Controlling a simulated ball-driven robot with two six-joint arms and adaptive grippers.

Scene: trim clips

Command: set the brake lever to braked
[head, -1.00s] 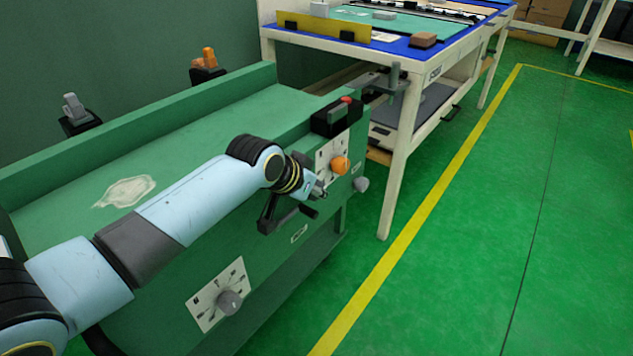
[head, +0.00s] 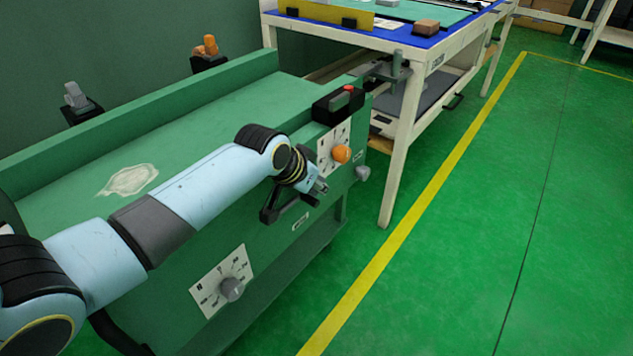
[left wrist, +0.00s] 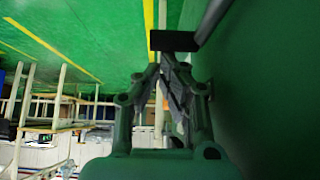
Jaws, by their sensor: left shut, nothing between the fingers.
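A dark lever (head: 287,208) on a black bracket sits on the front face of the green cabinet, below the orange knob. A small label plate lies just below it, too small to read. My left gripper (head: 321,186) is shut and empty, just above the lever's outer end and in front of the panel. In the left wrist view, the closed fingertips (left wrist: 166,58) point at a black block (left wrist: 172,41) with a dark bar beside it, apparently the lever. I cannot tell whether they touch. My right gripper is not in view.
An orange knob (head: 341,154) and a grey knob (head: 231,289) are on the front panel. A black box with a red button (head: 348,89) sits on the top edge. Orange (head: 209,45) and grey (head: 76,95) handles stand behind. A white-legged table (head: 398,150) is beyond; green floor at right is clear.

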